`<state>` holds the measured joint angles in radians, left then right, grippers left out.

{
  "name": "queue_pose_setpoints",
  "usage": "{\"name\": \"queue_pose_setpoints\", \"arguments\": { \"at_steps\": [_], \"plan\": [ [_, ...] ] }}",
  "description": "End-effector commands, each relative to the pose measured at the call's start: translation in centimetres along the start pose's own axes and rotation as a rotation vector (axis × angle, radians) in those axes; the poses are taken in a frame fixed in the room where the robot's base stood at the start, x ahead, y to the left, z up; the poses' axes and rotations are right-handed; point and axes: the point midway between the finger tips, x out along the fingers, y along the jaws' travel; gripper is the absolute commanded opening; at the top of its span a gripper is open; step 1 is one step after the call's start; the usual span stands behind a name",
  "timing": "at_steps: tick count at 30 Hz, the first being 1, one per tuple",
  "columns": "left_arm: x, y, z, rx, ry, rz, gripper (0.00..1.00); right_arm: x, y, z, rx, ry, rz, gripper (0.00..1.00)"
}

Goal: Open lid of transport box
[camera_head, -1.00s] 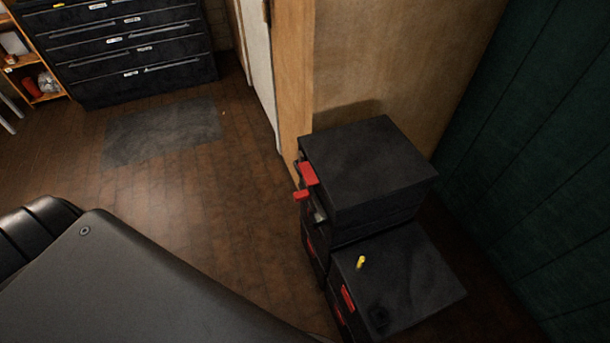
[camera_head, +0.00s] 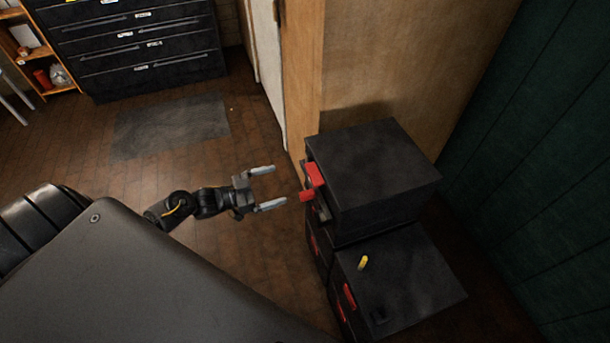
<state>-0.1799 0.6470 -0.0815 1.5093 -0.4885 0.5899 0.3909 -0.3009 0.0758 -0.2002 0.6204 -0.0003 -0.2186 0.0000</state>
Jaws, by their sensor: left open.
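The transport box (camera_head: 385,180) is black with a flat top and red latches (camera_head: 314,174) on its left side. It stands on other black boxes, and its lid is down. My left gripper (camera_head: 281,187) is open and empty. Its two grey fingers point right toward the red latches, and a small gap shows between fingertips and latches. My right gripper is not in view.
A lower black box (camera_head: 410,280) with a yellow object (camera_head: 363,263) on top stands in front. A wooden panel (camera_head: 410,70) rises behind the boxes, with a dark green wall (camera_head: 540,170) at right. Black drawers (camera_head: 140,60) stand far back.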

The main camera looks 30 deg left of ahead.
Motion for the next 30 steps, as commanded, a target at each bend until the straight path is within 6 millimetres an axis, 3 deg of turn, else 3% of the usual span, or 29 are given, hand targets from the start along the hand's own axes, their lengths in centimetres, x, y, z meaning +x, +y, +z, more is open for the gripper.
{"name": "queue_pose_setpoints", "arguments": {
  "at_steps": [12, 18, 30],
  "plan": [
    [7.0, -0.1, -0.2, 0.0, 0.002, -0.002, 1.0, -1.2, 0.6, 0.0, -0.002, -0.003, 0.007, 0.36],
    [9.6, -0.1, 0.0, 0.0, 0.0, -0.003, 1.0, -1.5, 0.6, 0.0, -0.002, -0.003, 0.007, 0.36],
    [10.5, -0.1, 0.1, 0.001, -0.002, -0.002, 1.0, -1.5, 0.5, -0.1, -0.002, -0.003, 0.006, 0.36]
  ]
}}
